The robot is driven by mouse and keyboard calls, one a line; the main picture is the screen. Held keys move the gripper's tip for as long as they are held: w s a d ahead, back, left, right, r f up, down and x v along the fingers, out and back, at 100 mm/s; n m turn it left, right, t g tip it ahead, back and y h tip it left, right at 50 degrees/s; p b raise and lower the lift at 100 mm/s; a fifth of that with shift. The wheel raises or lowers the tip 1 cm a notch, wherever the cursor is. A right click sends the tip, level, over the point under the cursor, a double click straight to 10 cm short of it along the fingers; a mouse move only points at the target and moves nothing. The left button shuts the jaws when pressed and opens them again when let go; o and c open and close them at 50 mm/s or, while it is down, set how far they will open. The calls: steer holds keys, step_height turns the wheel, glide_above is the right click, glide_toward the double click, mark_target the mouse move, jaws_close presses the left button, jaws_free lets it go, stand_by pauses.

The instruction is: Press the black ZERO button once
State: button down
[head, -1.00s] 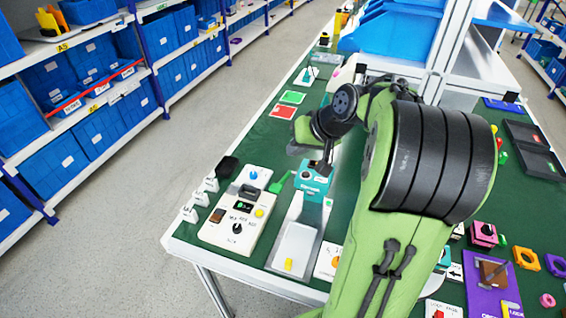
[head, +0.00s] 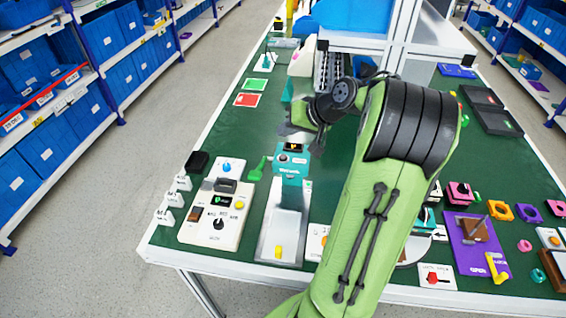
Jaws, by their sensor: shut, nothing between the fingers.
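A teal device (head: 290,166) stands at the back end of a metal plate, with a small lit display (head: 293,147) on top and a small round control (head: 283,158) on its face. Its lettering is too small to read, so I cannot tell for sure which control is the black ZERO button. My gripper (head: 317,146) is shut and empty, just right of and above the teal device's top. Its tips are small and dark, and I cannot tell whether they touch the device.
Left of the metal plate (head: 268,250), a white panel (head: 200,232) carries a black rotary knob (head: 218,224) and a yellow button (head: 239,205). A purple board (head: 470,262) lies at right.

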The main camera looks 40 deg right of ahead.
mark_target(287, 158)
step_height(287, 158, down, 6)
steer(key=b, duration=0.3)
steer(key=shift+r+b, duration=0.25)
steer(key=shift+b, duration=0.05)
stand_by(1.4)
steer(key=shift+f, duration=0.35)
steer(key=shift+f+b, duration=0.45)
stand_by(0.5)
steer(key=shift+r, duration=0.1)
steer(key=shift+r+p, duration=0.8)
steer(key=shift+p, duration=0.1)
step_height(287, 158, up, 5)
steer(key=p, duration=0.5)
steer(key=shift+r, duration=0.1)
